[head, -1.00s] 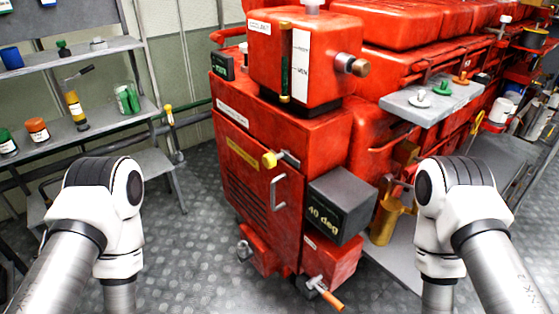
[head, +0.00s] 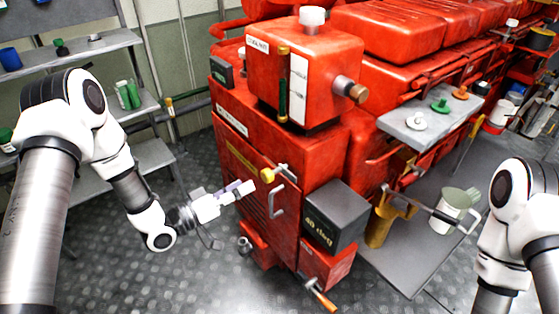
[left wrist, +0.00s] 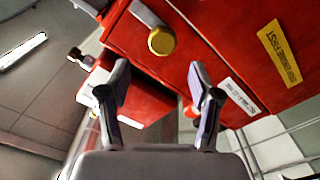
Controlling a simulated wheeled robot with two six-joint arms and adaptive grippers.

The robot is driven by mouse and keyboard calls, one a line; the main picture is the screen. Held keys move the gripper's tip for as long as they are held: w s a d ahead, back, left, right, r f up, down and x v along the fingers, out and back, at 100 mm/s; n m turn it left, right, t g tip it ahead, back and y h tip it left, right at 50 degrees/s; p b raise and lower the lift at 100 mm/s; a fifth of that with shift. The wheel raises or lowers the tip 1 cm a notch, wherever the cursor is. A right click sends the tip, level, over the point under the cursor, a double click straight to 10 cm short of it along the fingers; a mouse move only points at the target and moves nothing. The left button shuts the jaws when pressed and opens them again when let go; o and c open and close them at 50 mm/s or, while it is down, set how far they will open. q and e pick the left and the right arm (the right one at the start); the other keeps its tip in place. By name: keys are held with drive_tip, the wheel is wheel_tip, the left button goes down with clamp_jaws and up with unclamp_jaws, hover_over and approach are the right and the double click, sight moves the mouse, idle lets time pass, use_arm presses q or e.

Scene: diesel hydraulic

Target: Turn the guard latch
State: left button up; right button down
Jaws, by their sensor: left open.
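The guard latch, a short metal bar with a yellow knob (head: 267,175), sits on the front edge of the red engine's side door (head: 235,170), above a grey pull handle (head: 277,197). In the left wrist view the yellow knob (left wrist: 161,41) shows ahead of the fingers. My left gripper (head: 246,188) is open and empty, just left of the latch and apart from it. In the left wrist view its two fingers (left wrist: 157,85) are spread, with the knob beyond their tips. My right arm shows at the right edge; its gripper is out of view.
A dark box marked 40 deg (head: 335,215) juts out right of the latch. An orange-handled lever (head: 322,297) sticks out low in front. Shelves (head: 110,48) stand at the left. A pale can (head: 452,212) stands on the platform at the right.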

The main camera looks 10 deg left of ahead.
sight(264, 178)
use_arm(q)
drive_tip(key=x, duration=0.2)
drive_tip(key=p+x, duration=0.1)
drive_tip(key=x, duration=0.4)
drive_tip(key=shift+w+d+f, duration=0.2)
drive_tip(key=shift+d+f, duration=0.05)
drive_tip(key=shift+f, duration=0.1)
drive_tip(key=shift+s+a, duration=0.1)
drive_tip(key=c, duration=1.2)
